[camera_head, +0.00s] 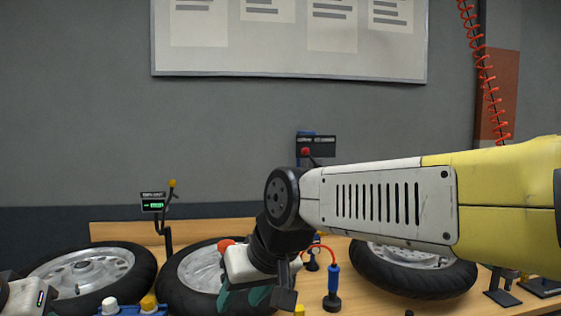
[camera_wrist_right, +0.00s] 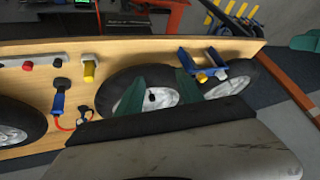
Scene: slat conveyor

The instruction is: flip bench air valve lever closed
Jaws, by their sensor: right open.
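My right gripper (camera_head: 245,297) hangs over the front of the bench in the head view, with teal fingers. In the right wrist view its fingers (camera_wrist_right: 158,80) are spread and empty, with a wheel behind them. I cannot tell for sure which fitting is the air valve lever. A blue-handled fitting (camera_head: 333,281) with a red hose stands right of the gripper, apart from it; it also shows in the right wrist view (camera_wrist_right: 57,103). A red knob (camera_head: 305,152) sits by a dark panel behind my arm. A white block (camera_head: 22,296) at lower left seems to be my left wrist; its fingers are hidden.
Wheels with tyres lie on the wooden bench (camera_head: 115,232): one at left (camera_head: 146,272), one behind my gripper (camera_head: 172,284), one at right (camera_head: 430,283). A small green-lit display (camera_head: 153,202) stands at the back. A red coiled hose (camera_head: 484,70) hangs at right.

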